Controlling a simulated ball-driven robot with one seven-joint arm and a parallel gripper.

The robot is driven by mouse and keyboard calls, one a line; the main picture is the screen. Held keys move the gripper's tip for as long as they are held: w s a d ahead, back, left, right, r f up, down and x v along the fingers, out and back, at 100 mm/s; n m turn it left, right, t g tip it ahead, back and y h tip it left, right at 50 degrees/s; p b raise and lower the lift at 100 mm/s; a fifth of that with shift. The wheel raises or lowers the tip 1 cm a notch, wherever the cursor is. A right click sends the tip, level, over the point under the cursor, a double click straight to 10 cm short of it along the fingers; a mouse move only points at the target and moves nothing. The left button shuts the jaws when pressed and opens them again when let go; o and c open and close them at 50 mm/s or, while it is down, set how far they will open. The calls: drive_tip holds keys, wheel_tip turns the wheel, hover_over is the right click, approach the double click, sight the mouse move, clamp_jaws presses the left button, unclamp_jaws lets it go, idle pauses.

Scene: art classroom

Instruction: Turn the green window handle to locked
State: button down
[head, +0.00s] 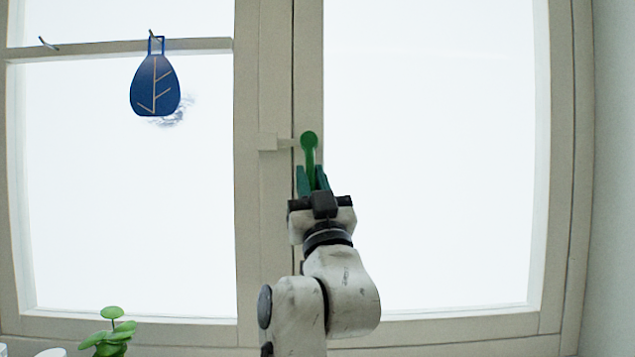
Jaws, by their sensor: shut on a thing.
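The green window handle (309,145) is on the middle frame of the window, in the centre of the head view. Its round hub is at the top, and its lever points down with a slight tilt to the right. My gripper (312,180) comes up from below, and its teal fingers are shut on the lever, one on each side. The lever's lower end is hidden by the fingers and the gripper body. A pale block (268,142) sits on the frame just left of the hub.
A dark blue leaf-patterned ornament (154,88) hangs from a hook on a crossbar at the upper left. A green plant (110,335) stands at the lower left. The right pane (440,150) has nothing in front of it apart from my arm at its lower left.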

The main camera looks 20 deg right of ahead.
drive_tip(key=shift+w+a+m+h, duration=0.1)
drive_tip(key=shift+a+m+h, duration=0.15)
drive_tip(key=shift+m+h, duration=0.6)
drive_tip(key=c, duration=1.1)
unclamp_jaws()
drive_tip(key=b+v, duration=0.2)
drive_tip(key=v, duration=0.9)
